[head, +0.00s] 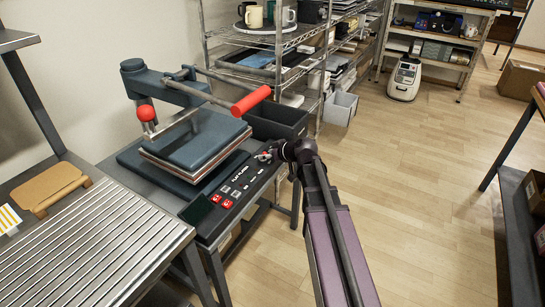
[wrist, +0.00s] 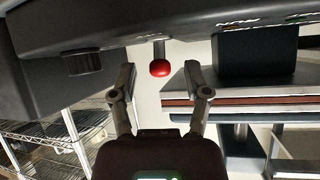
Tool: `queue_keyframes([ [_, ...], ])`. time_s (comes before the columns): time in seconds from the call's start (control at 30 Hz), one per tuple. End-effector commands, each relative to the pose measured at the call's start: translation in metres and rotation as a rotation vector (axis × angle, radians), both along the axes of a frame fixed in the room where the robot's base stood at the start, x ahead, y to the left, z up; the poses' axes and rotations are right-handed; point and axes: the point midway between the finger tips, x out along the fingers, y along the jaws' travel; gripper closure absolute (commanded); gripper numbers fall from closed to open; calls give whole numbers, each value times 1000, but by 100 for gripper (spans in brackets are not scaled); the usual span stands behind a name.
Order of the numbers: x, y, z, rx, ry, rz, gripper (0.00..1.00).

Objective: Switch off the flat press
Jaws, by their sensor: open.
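The flat press (head: 195,138) stands on a grey bench at the left in the head view, with its dark upper plate level over the lower one. Its black control panel (head: 228,200) runs along the front edge, with red and grey buttons. My gripper (head: 266,155) is at the panel's far right end. In the wrist view, my gripper (wrist: 160,82) is open and empty, its fingers to either side of a red ball (wrist: 160,68) on a short stem at the dark panel. Whether the fingers touch it, I cannot tell.
The press has a long red handle (head: 251,100) and a red round knob (head: 146,113) above its plate. A dark bin (head: 275,121) stands behind the panel. A wire shelf (head: 265,62) stands beyond.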

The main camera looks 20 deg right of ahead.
Motion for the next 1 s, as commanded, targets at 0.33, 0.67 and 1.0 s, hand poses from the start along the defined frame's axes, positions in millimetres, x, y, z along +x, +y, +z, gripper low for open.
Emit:
queue_keyframes([
  [0.33,4,3,5,-61,60,2,38],
  [0.67,9,8,9,-176,173,1,38],
  [1.0,15,13,9,-307,307,1,38],
])
